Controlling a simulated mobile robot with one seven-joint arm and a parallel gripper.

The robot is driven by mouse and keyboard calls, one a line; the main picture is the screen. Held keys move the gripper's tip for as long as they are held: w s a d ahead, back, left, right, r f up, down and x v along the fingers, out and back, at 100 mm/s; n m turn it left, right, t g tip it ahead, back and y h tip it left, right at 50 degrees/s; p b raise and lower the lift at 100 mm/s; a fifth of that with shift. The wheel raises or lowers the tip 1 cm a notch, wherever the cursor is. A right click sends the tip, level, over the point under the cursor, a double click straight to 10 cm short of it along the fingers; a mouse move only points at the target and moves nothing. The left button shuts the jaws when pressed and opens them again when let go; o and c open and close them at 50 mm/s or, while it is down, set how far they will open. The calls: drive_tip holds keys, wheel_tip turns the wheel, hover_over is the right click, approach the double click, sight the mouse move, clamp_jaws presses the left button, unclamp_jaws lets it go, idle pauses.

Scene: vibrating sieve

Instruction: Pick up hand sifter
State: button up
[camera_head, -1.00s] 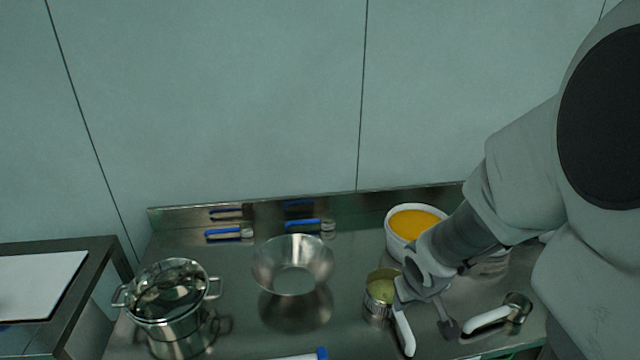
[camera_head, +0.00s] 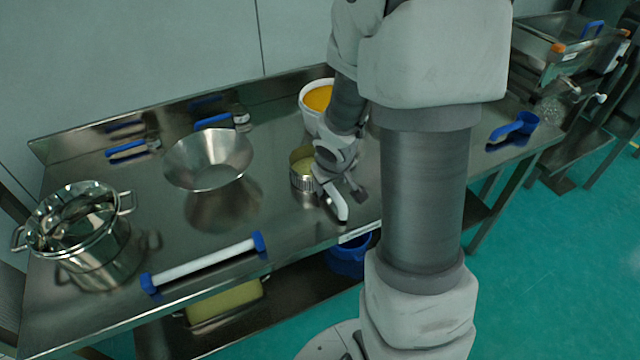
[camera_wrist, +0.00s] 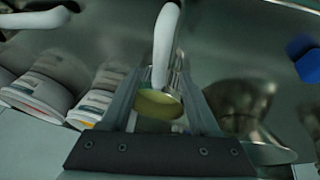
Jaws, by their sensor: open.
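The hand sifter (camera_head: 301,172) is a small metal cup with a white handle, standing on the steel table, with something yellowish green inside. My gripper (camera_head: 340,190) is low beside the cup, at the handle. In the wrist view the sifter (camera_wrist: 158,104) shows between the spread fingers of my gripper (camera_wrist: 160,88), its white handle running up the picture. The gripper is open; I cannot tell whether a finger touches the sifter.
On the steel table (camera_head: 150,215) are a lidded pot (camera_head: 95,262), a metal bowl (camera_head: 208,160), a white rolling pin (camera_head: 205,262), a white tub with orange content (camera_head: 313,112) and a blue scoop (camera_head: 512,130). A sieve machine (camera_head: 570,60) stands at the far right.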

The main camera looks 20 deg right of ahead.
sight(331, 188)
drive_tip(key=b+x, duration=0.2)
drive_tip(key=x, duration=0.3)
drive_tip(key=shift+f+b, duration=0.15)
drive_tip(key=shift+b, duration=0.2)
clamp_jaws()
